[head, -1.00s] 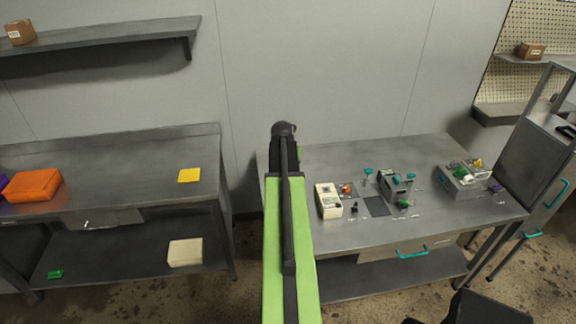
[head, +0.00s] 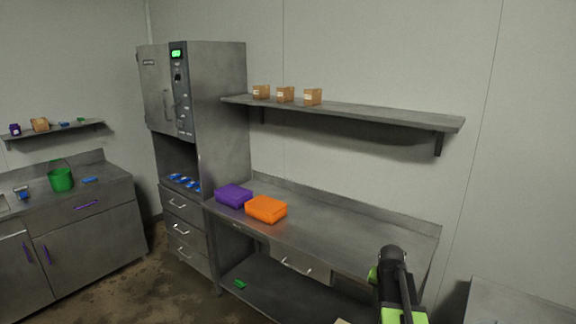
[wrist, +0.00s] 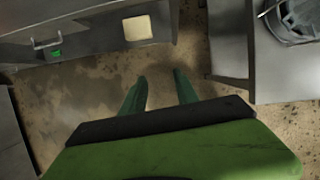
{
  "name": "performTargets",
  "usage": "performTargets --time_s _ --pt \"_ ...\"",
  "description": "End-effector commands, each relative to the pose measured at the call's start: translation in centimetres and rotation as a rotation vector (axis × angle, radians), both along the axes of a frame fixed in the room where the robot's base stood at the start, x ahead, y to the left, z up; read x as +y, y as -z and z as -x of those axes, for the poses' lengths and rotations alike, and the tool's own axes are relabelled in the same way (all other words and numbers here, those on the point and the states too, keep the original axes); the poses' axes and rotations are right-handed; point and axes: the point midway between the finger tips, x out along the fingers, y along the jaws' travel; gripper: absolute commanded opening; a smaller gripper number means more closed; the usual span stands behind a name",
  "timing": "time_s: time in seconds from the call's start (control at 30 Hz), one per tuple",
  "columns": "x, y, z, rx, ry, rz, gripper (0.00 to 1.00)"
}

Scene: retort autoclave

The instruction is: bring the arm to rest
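My gripper (wrist: 159,82) shows in the wrist view as two green fingers, apart, with only bare floor between them. It is open and holds nothing. In the head view my green and black arm stands at the lower right, in front of the right end of the middle bench (head: 340,232). The fingers cannot be made out in the head view.
A tall steel autoclave cabinet (head: 218,100) stands left of the middle bench. A purple case (head: 233,195) and an orange case (head: 266,209) lie on that bench. A wall shelf (head: 350,115) holds three brown boxes. A green bucket (head: 61,180) stands far left.

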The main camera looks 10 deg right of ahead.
Motion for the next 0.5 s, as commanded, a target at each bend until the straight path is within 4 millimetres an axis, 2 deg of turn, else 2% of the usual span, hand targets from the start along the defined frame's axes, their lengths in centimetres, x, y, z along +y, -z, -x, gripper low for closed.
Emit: performTargets --time_s 0.03,0.07,0.1,0.17,0.2,0.3,0.4,0.5 --pt "4.9 1.5 -0.7 -0.002 0.013 -0.034 0.36" --pt "7.5 2.0 -1.0 -0.005 0.039 -0.059 0.36" --pt "10.9 2.7 -1.1 -0.005 0.087 -0.095 0.36" --pt "16.0 3.6 -0.8 -0.004 0.189 -0.156 0.36" --pt "19.5 4.3 -0.2 -0.002 0.283 -0.201 0.36" --pt "26.0 5.4 1.9 0.012 0.57 -0.3 0.36" --pt "29.8 6.1 4.2 0.022 0.9 -0.372 0.36" --pt "31.1 6.2 6.5 0.017 1.27 -0.419 0.36"
